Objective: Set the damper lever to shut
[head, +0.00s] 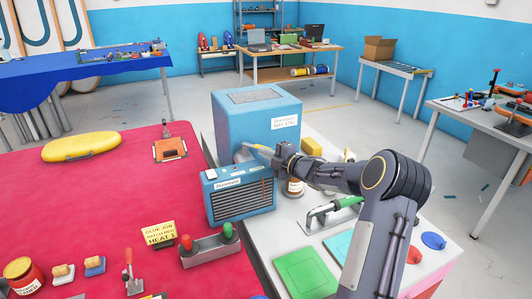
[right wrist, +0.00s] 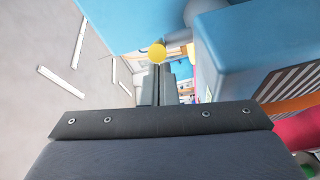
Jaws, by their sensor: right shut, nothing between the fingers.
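My right gripper (head: 276,157) reaches in from the right and is at or very near the lever's end. Its fingers (right wrist: 157,85) are closed together with nothing between them. I cannot tell whether they touch the lever. The lever's set position and any markings are not readable. My left gripper is out of view.
A smaller blue louvred unit (head: 240,196) stands just in front of the cabinet. The red table (head: 100,200) holds a sign (head: 159,235) and a two-knob block (head: 210,248).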

